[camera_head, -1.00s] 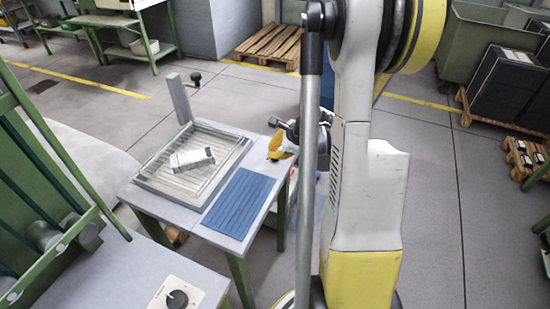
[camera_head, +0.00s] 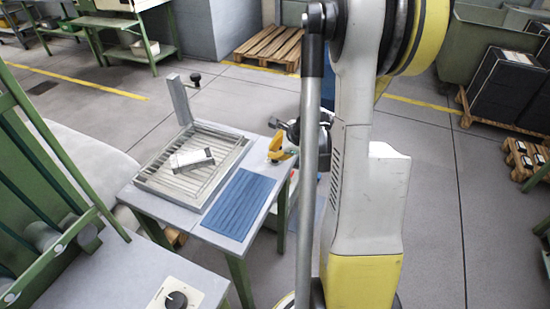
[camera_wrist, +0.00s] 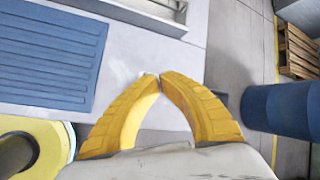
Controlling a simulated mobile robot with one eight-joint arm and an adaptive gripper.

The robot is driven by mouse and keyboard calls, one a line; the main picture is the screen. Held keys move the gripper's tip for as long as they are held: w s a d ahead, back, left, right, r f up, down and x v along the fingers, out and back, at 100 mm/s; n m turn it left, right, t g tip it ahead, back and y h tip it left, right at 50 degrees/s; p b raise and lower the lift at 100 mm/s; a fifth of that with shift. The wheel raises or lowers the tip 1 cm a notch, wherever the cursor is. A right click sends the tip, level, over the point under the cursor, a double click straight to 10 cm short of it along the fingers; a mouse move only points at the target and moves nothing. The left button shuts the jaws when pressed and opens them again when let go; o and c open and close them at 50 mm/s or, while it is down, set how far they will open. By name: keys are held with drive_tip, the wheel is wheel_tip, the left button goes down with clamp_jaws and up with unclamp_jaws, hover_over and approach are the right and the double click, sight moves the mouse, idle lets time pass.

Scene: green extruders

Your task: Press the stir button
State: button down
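My gripper (camera_head: 274,157) is over the right edge of the small light-grey table in the head view. In the wrist view its two yellow fingers (camera_wrist: 151,77) bend inward and their tips meet, with nothing seen between them. The pale tabletop (camera_wrist: 160,55) lies beyond the tips; I cannot tell whether they touch it. I cannot make out a stir button in either view. A white control box (camera_head: 185,296) with a black knob (camera_head: 176,300) is at the bottom left of the head view, apart from my gripper.
A blue ribbed mat (camera_head: 238,204) and a slatted metal tray (camera_head: 150,184) with a small block (camera_head: 191,158) in it are on the table. A crank post (camera_head: 179,98) stands at the tray's back. Green machinery (camera_head: 40,200) is at the left.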

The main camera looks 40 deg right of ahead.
drive_tip(key=shift+r+p, duration=2.2)
drive_tip(key=shift+r, duration=0.8)
